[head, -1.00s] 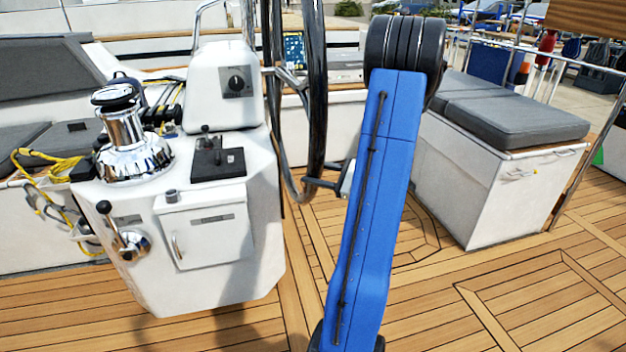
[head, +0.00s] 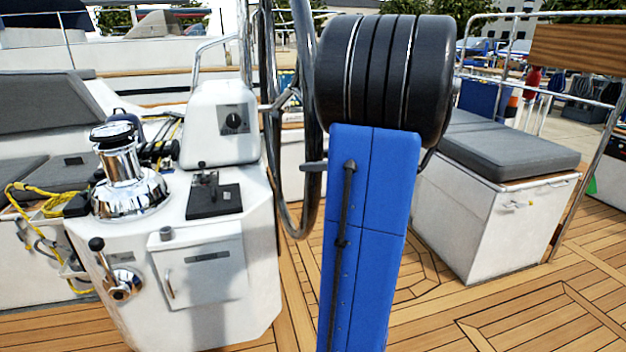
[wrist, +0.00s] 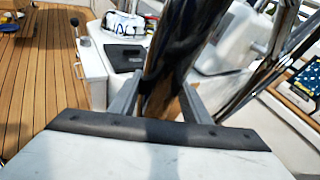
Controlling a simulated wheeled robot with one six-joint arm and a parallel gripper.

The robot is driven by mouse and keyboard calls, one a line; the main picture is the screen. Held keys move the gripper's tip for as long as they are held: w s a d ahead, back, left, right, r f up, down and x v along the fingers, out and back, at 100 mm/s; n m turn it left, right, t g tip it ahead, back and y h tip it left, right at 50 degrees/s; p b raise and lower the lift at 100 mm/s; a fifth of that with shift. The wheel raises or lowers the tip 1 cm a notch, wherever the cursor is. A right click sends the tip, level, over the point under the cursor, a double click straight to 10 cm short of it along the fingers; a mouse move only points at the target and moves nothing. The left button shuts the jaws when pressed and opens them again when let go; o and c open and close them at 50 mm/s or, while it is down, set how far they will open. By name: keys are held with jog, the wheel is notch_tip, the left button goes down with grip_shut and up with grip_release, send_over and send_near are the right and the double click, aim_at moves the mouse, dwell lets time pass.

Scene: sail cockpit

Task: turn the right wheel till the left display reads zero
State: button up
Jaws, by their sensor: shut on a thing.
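The steering wheel (head: 303,110) stands upright in the head view, its dark rim seen nearly edge-on, partly behind my arm. In the wrist view, its shiny dark rim (wrist: 182,55) runs between the two grey fingers of my gripper (wrist: 160,98), which are shut on it. In the head view my gripper is mostly hidden behind my arm.
A white console (head: 215,255) with a chrome winch (head: 125,180), a lever and a black control panel stands left of the wheel. A grey-cushioned bench (head: 505,150) stands at the right. Open teak deck (head: 440,310) lies between them.

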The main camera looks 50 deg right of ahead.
jog(key=r, duration=0.5)
jog(key=w+r+m+g, duration=0.1)
jog(key=r, duration=0.5)
jog(key=r+g, duration=0.1)
jog(key=r, duration=0.5)
jog(key=shift+w+d+m, duration=0.15)
jog(key=shift+d+m, duration=0.1)
jog(key=shift+m, duration=0.15)
jog(key=o, duration=1.4)
jog(key=shift+o, duration=0.2)
jog(key=shift+s+d, duration=0.2)
jog(key=v, duration=1.7)
jog(key=shift+w+d, duration=0.1)
